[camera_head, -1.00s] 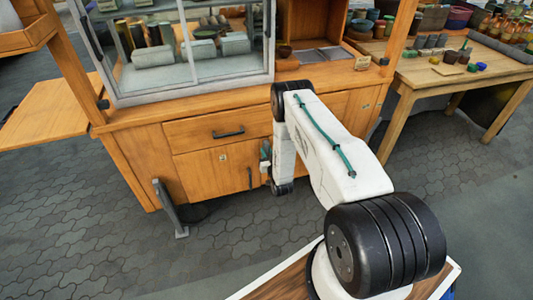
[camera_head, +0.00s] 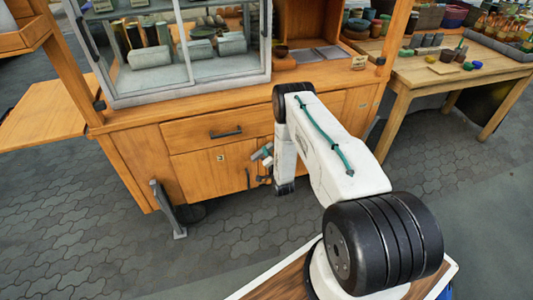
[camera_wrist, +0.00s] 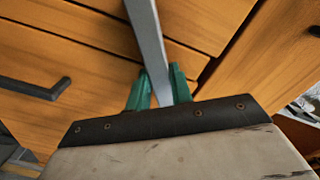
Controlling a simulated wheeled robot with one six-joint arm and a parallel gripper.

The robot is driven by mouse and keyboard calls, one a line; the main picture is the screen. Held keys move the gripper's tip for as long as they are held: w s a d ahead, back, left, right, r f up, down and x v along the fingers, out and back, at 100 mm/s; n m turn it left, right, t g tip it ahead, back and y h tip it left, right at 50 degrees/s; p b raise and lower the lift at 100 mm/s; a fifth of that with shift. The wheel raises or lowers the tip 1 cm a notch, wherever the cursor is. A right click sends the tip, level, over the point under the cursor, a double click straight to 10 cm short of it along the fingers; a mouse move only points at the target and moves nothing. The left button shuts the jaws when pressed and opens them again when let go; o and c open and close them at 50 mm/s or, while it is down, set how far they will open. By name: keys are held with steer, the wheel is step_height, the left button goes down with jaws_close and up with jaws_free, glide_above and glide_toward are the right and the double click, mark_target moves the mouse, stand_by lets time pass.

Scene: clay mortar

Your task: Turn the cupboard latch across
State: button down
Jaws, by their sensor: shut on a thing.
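The cupboard latch is a grey metal bar (camera_wrist: 148,38) that runs down from the top of the wrist view between my gripper's green fingers. My gripper (camera_wrist: 158,88) is shut on this bar, and the bar's lower end is between the fingers. In the head view my gripper (camera_head: 267,160) is small, in front of the cupboard (camera_head: 205,172) and just left of my white arm link. The bar looks tilted there, but its pivot is hard to make out.
A drawer with a dark handle (camera_head: 226,133) is above the cupboard doors. A dark door handle (camera_head: 248,179) hangs left of my gripper. A glass case (camera_head: 185,85) stands on the counter. A wooden table (camera_head: 450,78) with pots is at the right.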

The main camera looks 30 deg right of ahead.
steer(key=shift+s+d+f+m, duration=0.1)
steer(key=shift+f+m, duration=0.1)
steer(key=shift+m, duration=0.95)
steer(key=shift+w+f+m, duration=0.1)
steer(key=shift+f+m, duration=0.05)
steer(key=shift+m, duration=0.95)
steer(key=shift+s+d+f+m, duration=0.1)
steer(key=shift+f+m, duration=0.1)
steer(key=shift+m, duration=0.95)
steer(key=c, duration=1.2)
jaws_free()
steer(key=shift+c, duration=0.2)
steer(key=shift+s, duration=0.1)
steer(key=v, duration=0.7)
steer(key=shift+s, duration=0.3)
steer(key=shift+a, duration=0.15)
